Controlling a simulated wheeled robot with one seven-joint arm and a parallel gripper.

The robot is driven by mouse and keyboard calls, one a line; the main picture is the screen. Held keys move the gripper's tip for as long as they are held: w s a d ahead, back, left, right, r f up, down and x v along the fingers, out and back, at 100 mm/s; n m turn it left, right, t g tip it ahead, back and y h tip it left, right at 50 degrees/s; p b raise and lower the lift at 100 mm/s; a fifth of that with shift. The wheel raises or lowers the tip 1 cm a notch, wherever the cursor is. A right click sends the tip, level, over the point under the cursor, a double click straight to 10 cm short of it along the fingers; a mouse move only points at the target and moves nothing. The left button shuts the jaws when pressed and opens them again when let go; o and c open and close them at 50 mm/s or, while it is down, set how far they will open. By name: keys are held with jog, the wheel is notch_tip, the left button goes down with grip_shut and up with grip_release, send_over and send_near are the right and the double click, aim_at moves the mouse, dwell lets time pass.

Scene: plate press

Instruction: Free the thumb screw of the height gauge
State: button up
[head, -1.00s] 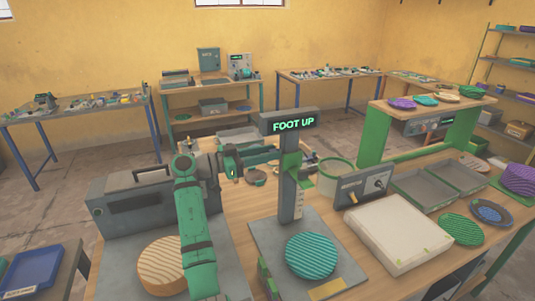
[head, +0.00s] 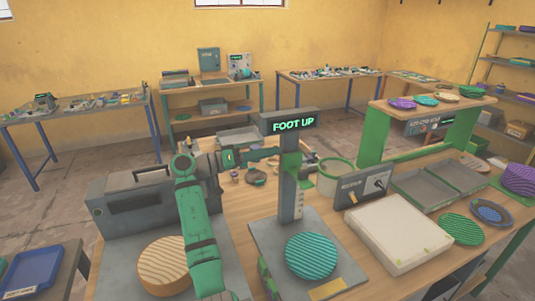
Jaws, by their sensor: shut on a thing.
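The height gauge (head: 288,205) stands upright on a grey base, with a lit sign (head: 293,124) reading "FOOT UP" at its top. A green slide (head: 292,164) sits on its column, with a green arm reaching right. A teal ribbed plate (head: 311,255) lies on the base below. My gripper (head: 277,153) reaches in level from the left and meets the column's left side at slide height. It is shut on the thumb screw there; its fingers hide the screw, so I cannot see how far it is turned.
A grey toolbox (head: 140,205) and a wooden ribbed disc (head: 163,265) are left of the gauge. A small cup (head: 234,177) is below my wrist.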

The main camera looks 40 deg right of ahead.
jog(key=n, duration=2.8)
jog(key=shift+s+d+f, duration=0.1)
jog(key=shift+s+f, duration=0.05)
jog(key=shift+f, duration=0.1)
jog(key=o, duration=1)
jog(key=shift+f, duration=0.1)
jog(key=shift+o, duration=0.2)
jog(key=v, duration=1.1)
